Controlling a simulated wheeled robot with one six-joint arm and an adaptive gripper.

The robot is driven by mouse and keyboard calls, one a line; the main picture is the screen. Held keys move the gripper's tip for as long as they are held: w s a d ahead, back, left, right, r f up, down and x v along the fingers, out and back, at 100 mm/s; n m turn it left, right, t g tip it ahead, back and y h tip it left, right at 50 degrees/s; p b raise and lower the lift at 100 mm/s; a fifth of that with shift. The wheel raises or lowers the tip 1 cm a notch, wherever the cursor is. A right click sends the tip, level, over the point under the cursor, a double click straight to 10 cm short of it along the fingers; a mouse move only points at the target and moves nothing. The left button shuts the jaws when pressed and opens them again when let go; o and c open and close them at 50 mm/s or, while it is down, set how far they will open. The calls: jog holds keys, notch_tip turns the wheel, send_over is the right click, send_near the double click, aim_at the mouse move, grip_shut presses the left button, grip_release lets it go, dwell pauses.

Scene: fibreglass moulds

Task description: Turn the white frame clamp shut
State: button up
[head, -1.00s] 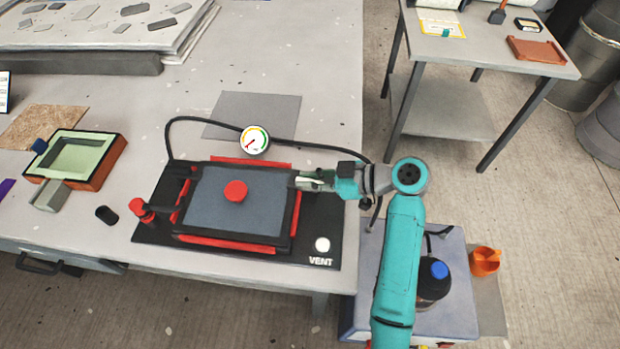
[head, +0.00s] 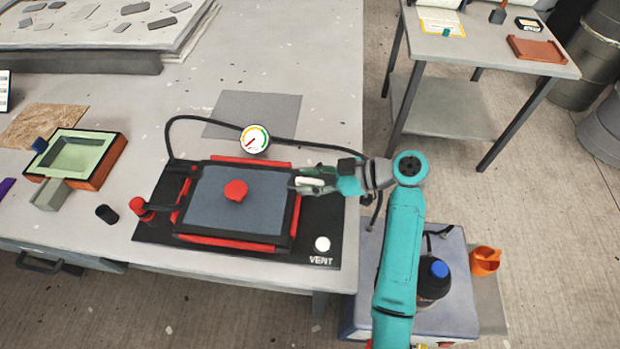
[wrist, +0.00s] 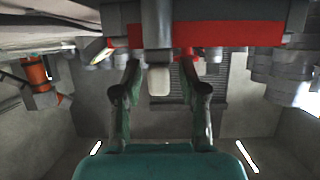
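The white frame clamp handle (head: 309,183) shows at the right edge of the black-framed mould (head: 238,198). In the wrist view the pale handle end (wrist: 159,82) hangs from a grey post between my two fingers. My gripper (head: 302,179) is at the frame's right side, with its fingers around the handle. In the wrist view my gripper (wrist: 160,68) is open, with a visible gap on each side of the handle. The fingers partly hide the clamp in the head view, and its pivot is not clear.
A red knob (head: 236,190) sits on the grey mould lid. A pressure gauge (head: 255,138) and black hose lie behind it. A red valve (head: 142,208) is at left and a white vent button (head: 322,244) at front right. A green-lined mould (head: 77,157) stands farther left.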

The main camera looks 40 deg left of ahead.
jog(key=v, duration=1.2)
dwell(0.5)
